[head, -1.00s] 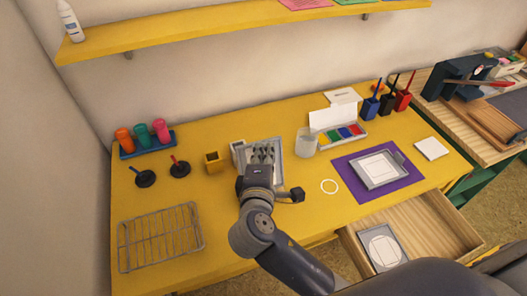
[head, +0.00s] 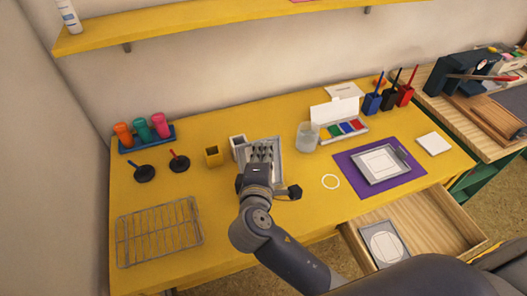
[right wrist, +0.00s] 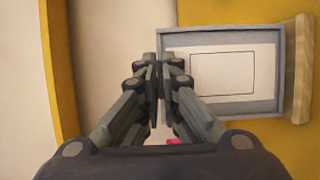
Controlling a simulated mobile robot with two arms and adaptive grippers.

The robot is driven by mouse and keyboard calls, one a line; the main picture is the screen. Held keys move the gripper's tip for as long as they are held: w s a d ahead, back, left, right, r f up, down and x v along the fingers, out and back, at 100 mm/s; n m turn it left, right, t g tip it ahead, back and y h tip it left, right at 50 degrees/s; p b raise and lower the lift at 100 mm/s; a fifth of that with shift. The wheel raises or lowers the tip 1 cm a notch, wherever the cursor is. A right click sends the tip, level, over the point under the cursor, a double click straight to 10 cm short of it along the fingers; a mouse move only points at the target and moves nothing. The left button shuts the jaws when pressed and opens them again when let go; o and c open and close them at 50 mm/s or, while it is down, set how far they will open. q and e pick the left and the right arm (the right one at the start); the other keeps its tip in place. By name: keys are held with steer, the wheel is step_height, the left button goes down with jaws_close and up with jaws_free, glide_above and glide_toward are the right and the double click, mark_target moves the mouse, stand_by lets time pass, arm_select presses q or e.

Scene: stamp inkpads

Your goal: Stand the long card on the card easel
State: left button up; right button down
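A grey-framed panel (head: 279,148) with a white face lies behind my right gripper in the head view. In the right wrist view this panel (right wrist: 222,70) shows a black rectangle outline, with a wooden strip (right wrist: 302,68) along its right side. I cannot clearly pick out the long card; a white card (head: 345,91) lies at the back. My left gripper is out of view.
A wire rack (head: 158,233) lies front left. A purple mat (head: 409,174) bears another framed panel. The drawer (head: 440,222) is open.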

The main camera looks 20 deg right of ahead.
steer(key=shift+f, duration=0.3)
stand_by(0.4)
steer(key=c, duration=1.7)
jaws_free()
steer(key=v, duration=1.2)
steer(key=shift+f, duration=0.1)
